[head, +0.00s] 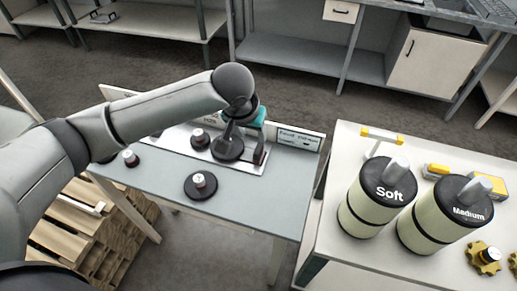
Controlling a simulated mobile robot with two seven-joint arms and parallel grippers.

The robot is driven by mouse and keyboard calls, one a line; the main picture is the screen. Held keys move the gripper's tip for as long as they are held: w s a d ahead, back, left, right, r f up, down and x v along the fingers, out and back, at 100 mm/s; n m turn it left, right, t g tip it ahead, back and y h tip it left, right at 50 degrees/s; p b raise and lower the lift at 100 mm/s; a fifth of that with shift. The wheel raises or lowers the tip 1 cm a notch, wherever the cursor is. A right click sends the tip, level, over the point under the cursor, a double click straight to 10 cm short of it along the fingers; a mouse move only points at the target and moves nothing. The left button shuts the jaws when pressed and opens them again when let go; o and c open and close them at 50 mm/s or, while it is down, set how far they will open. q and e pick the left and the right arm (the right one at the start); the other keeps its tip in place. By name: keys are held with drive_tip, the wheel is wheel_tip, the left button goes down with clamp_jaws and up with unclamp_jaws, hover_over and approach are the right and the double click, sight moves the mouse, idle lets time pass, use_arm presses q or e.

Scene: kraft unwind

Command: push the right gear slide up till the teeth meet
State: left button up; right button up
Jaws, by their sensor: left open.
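My left gripper (246,143) is open and points down over the right part of the white plate (180,147) on the grey-blue table. Below and beside it is a dark round disc (228,150), possibly a gear; its teeth are too small to make out. A teal block (258,117) shows right behind the gripper. Left of the dark disc is another dark disc with a white-topped knob (200,136). The gripper and arm hide part of this area, so I cannot tell which piece is the right gear slide or whether the gripper touches it. My right gripper is not in view.
A dark disc with a knob (200,185) lies on the table front. A labelled upright board (298,138) runs along its back. Wooden pallets (65,235) lie at lower left.

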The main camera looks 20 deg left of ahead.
sight(258, 149)
use_arm(q)
drive_tip(key=b+x, duration=0.2)
drive_tip(key=x, duration=1.1)
drive_tip(key=shift+c, duration=0.2)
clamp_jaws()
